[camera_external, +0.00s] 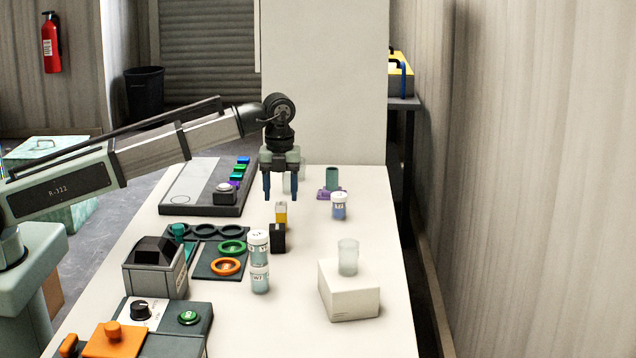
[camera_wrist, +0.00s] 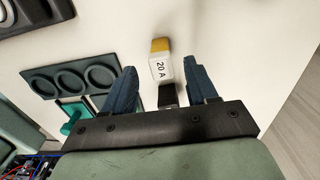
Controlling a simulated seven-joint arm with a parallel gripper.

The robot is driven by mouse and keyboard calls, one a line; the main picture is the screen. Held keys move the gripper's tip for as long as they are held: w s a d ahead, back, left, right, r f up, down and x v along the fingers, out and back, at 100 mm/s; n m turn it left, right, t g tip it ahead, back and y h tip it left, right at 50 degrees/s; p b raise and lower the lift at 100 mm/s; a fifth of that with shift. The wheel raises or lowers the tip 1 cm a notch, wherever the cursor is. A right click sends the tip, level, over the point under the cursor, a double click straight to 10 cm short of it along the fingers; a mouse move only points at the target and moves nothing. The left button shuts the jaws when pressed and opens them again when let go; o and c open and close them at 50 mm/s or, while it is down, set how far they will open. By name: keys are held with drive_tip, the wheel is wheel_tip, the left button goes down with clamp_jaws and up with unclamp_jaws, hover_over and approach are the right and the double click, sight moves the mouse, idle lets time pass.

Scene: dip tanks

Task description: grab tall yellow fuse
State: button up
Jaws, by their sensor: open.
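In the wrist view the fuse (camera_wrist: 160,47) shows a white face marked "20 A" and a yellow end. My gripper (camera_external: 280,198) is open and empty, above the fuse in the outside view. In the wrist view the fuse lies ahead of and between the blue fingers (camera_wrist: 158,80). A black block (camera_external: 277,238) stands just in front of the fuse in the outside view; a dark piece (camera_wrist: 167,96) also shows between the fingers in the wrist view.
A dark tray with rings (camera_external: 220,250) lies to the left. A labelled jar (camera_external: 339,207) and a green cup (camera_external: 332,179) stand to the right. A white box (camera_external: 340,299) bears a frosted cup (camera_external: 348,257).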

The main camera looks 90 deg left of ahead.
sight(281, 203)
drive_tip(key=shift+d+f, duration=0.15)
drive_tip(key=shift+f, duration=1.4)
drive_tip(key=shift+d+f, duration=0.15)
drive_tip(key=shift+f, duration=1.4)
drive_tip(key=c, duration=1.1)
